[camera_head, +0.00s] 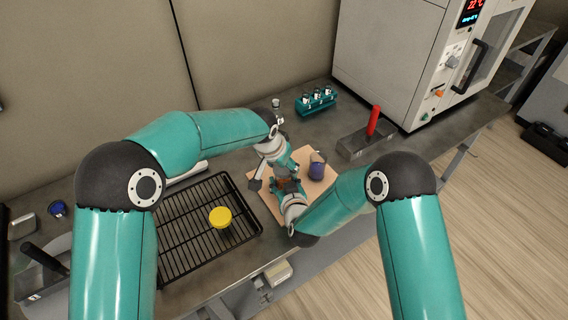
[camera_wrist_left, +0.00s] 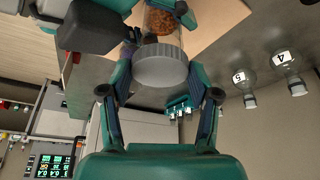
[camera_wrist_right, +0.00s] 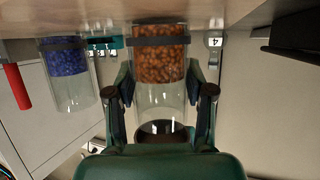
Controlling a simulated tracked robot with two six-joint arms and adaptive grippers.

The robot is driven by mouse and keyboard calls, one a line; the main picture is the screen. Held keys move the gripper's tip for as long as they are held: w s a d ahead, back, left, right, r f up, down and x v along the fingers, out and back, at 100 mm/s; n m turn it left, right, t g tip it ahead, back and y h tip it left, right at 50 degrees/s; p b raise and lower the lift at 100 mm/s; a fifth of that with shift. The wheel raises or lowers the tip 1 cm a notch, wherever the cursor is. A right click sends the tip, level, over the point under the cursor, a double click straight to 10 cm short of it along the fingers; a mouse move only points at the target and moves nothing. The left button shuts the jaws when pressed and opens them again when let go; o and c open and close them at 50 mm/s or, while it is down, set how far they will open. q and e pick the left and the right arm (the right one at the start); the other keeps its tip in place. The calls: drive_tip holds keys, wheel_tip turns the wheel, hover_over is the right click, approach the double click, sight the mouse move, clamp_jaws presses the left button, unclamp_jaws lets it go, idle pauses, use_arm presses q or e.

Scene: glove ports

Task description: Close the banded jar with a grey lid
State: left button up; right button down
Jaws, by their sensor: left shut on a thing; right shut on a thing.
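The jar with brown contents (camera_wrist_right: 160,66) is clear, with a dark band near its base. In the right wrist view, my right gripper (camera_wrist_right: 161,84) is shut on its sides. In the left wrist view, my left gripper (camera_wrist_left: 161,72) is shut on the grey lid (camera_wrist_left: 161,68). The lid lies in line with the jar, at or very close to its mouth; I cannot tell whether it is seated. In the head view, both grippers meet over the board and mostly hide the jar. A second banded jar with blue contents (camera_wrist_right: 66,72) stands beside it, with no lid visible.
The jars are at a tan board (camera_head: 268,203). A metal box (camera_head: 352,146) with a red handle (camera_head: 373,121) is right. A teal vial rack (camera_head: 316,104) stands behind.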

use_arm(q)
drive_tip(key=shift+f, duration=0.85)
drive_tip(key=shift+f, duration=0.6)
drive_tip(key=o, duration=0.7)
drive_tip(key=shift+o, duration=0.2)
drive_tip(key=shift+r, duration=2.3)
